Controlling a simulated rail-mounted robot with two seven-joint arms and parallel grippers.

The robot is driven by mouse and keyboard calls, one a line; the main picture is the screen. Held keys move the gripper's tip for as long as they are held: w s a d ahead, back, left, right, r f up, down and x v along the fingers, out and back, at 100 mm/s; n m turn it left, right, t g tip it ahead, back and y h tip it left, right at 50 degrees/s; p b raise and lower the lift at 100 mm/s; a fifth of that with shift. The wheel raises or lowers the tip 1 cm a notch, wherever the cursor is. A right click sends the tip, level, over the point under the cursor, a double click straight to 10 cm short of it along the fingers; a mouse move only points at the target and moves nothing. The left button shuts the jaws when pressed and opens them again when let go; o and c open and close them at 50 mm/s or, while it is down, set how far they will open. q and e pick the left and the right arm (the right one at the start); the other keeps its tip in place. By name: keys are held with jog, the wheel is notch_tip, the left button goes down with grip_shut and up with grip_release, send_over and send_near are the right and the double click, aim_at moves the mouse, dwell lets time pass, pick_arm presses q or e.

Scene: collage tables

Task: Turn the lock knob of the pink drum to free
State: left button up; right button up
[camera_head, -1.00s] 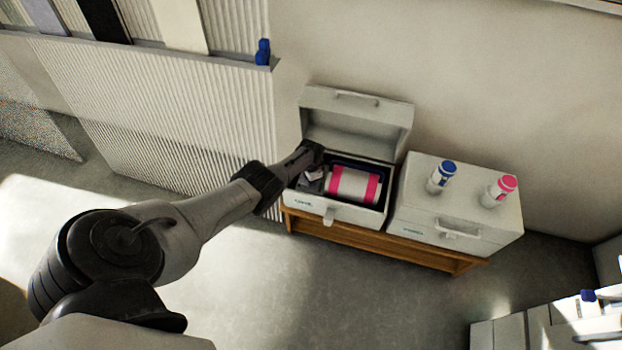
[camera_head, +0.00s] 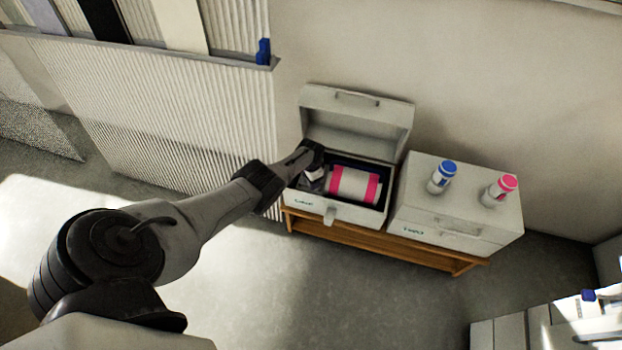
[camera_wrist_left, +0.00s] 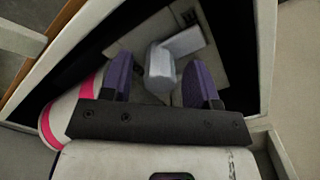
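The pink drum (camera_head: 352,184), a white cylinder with pink end bands, lies inside the open left box. In the left wrist view the drum (camera_wrist_left: 72,110) shows at the left, partly behind my gripper. A pale grey lock knob (camera_wrist_left: 160,68) stands on a grey bracket in the box. My left gripper (camera_wrist_left: 159,85) reaches into the box with its purple-padded fingers apart, one on each side of the knob. Gaps show between the knob and both fingers. In the head view my left gripper (camera_head: 313,178) is at the drum's left end, where the knob cannot be made out. My right gripper is not in view.
The open box (camera_head: 312,204) has its lid (camera_head: 357,122) raised behind it. A closed box (camera_head: 455,222) stands to its right, with a blue-capped bottle (camera_head: 441,177) and a pink-capped bottle (camera_head: 499,190) on top. Both boxes rest on a wooden bench (camera_head: 375,245).

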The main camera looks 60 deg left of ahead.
pick_arm(q)
jog(key=shift+r, duration=0.1)
jog(key=shift+r+p, duration=0.25)
jog(key=shift+p, duration=0.1)
notch_tip(320, 180, up, 13)
jog(key=p, duration=1.1)
